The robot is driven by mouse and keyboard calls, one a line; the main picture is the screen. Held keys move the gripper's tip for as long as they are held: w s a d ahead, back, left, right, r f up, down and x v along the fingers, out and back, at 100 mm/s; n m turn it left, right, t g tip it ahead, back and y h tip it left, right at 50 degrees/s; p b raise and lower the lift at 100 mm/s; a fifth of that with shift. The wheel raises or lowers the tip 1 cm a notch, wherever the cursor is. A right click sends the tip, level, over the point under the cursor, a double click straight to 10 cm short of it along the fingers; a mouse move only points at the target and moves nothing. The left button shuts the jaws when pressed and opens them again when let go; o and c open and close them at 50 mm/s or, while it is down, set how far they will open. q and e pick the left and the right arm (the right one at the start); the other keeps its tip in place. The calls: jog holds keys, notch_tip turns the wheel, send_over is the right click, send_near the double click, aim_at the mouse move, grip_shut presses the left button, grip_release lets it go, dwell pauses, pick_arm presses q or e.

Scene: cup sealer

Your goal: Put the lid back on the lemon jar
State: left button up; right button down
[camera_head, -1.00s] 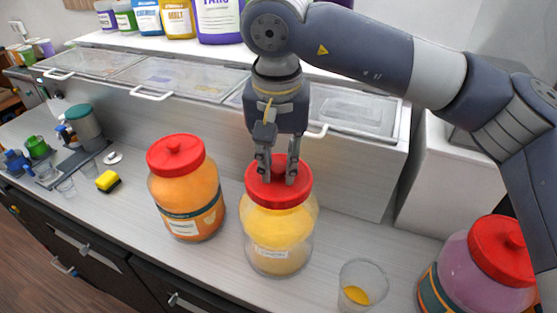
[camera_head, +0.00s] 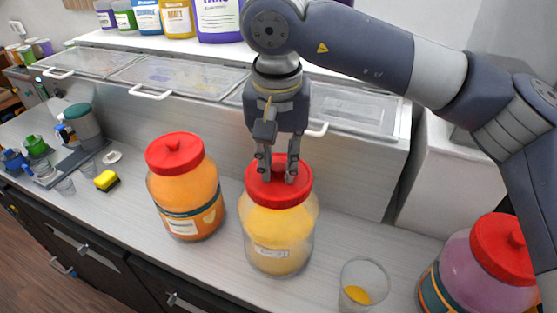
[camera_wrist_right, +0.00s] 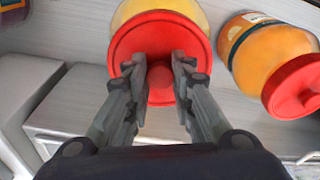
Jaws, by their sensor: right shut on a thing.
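The lemon jar (camera_head: 277,240) is a clear jar with yellow contents and a white label. It stands on the counter in the middle of the head view. Its red lid (camera_head: 262,199) is at the jar's mouth; I cannot tell whether it is fully seated. My right gripper (camera_head: 278,178) points down from above and is shut on the lid's knob. In the right wrist view the lid (camera_wrist_right: 124,52) covers most of the yellow jar (camera_wrist_right: 190,9), with the gripper's fingers (camera_wrist_right: 159,75) on both sides of the knob. My left gripper is in no view.
An orange jar (camera_head: 190,195) with a red lid stands to the left. A purple jar (camera_head: 465,275) is at the far right. A clear cup (camera_head: 362,285) with a little yellow stands close by. A lidded bin counter (camera_head: 340,150) rises behind.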

dwell(0.3)
jog(key=c, duration=0.8)
grip_release()
jog(key=shift+r, duration=0.15)
jog(key=shift+r+p, duration=2.3)
jog(key=shift+r, duration=1.05)
grip_shut()
